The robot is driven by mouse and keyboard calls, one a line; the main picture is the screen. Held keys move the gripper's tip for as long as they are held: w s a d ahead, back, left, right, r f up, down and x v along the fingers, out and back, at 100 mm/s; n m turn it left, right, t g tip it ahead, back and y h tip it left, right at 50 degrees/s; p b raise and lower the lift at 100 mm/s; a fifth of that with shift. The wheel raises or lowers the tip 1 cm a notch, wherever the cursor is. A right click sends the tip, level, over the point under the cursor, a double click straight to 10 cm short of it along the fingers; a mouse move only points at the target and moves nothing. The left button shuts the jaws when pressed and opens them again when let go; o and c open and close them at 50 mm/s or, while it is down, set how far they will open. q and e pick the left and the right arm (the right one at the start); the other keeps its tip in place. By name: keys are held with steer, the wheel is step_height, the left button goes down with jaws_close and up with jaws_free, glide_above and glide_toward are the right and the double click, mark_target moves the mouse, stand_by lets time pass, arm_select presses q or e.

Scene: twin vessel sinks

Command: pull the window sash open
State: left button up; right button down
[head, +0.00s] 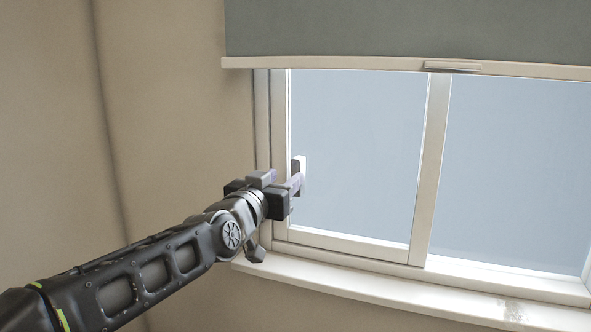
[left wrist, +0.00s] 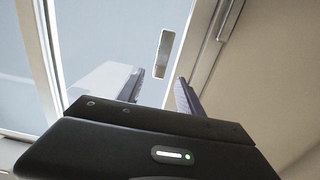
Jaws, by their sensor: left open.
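The window sash (head: 340,242) is the left pane with a pale frame, and it looks shut against the left jamb. In the left wrist view its stile (left wrist: 190,50) carries a small oblong metal pull plate (left wrist: 163,53). My left gripper (head: 297,178) is at the sash's left stile, about mid-height, and hides part of it. In the left wrist view the left gripper (left wrist: 160,92) is open, its two fingers apart, with the pull plate beyond the gap between them. I cannot tell whether the fingers touch the sash. My right gripper is not in view.
A grey blind (head: 400,28) with a pale bottom bar hangs over the window top. A pale sill (head: 370,288) runs below. The right pane (head: 515,175) lies beyond the middle upright (head: 432,165). A beige wall (head: 175,120) is on the left.

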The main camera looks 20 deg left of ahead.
mark_target(295, 170)
arm_select(q)
steer(key=w+p, duration=0.2)
steer(key=w, duration=0.5)
steer(key=shift+a, duration=0.2)
steer(key=shift+c, duration=0.3)
jaws_close()
stand_by(0.8)
